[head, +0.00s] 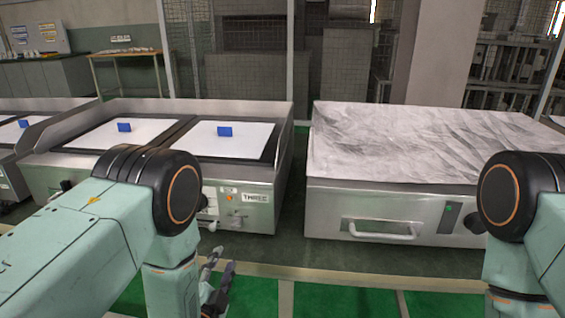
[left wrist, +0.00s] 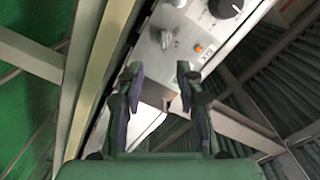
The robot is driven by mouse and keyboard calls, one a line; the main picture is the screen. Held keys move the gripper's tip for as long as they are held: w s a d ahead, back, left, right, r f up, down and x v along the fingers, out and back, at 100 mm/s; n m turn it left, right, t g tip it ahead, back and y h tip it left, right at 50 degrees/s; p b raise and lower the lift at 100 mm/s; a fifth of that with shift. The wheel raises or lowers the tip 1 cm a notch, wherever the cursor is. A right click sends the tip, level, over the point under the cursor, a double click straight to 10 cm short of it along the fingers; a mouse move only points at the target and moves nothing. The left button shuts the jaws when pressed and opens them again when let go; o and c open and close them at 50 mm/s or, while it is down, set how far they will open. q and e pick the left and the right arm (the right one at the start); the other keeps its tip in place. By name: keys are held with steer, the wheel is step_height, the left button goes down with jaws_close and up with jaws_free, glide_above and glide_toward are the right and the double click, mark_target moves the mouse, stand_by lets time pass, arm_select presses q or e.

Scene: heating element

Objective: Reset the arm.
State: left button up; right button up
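My left arm comes in from the left in the head view and bends down at a black elbow joint. My left gripper (head: 216,284) hangs low in front of the machine labelled THREE (head: 256,198), apart from it. In the left wrist view the gripper (left wrist: 160,85) is open, with a clear gap between its two dark fingers and nothing held. Behind the fingers is the machine's front panel (left wrist: 205,38) with knobs and an orange button. My right arm shows at the right edge of the head view; its gripper is out of the picture.
Machine THREE carries white plates (head: 235,138) with small blue blocks (head: 225,131) on top. To its right stands a metal unit (head: 380,208) with a drawer handle (head: 383,231) and a grey streaked top. Green floor mats (head: 345,300) lie in front.

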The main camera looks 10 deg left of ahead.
arm_select(q)
steer(key=s+a+f+n+g, duration=0.2)
steer(key=s+f+n+g, duration=0.6)
steer(key=s+f, duration=0.45)
steer(key=s+a+r+n+g+p, duration=0.1)
steer(key=s+g, duration=0.3)
steer(key=s, duration=0.7)
steer(key=s+n+g+p, duration=0.2)
steer(key=s+g, duration=0.3)
steer(key=s, duration=0.7)
steer(key=shift+s+a+r+n+g+y, duration=0.15)
steer(key=shift+a+r+n+g+y, duration=0.2)
steer(key=shift+n, duration=0.25)
steer(key=shift+a, duration=0.1)
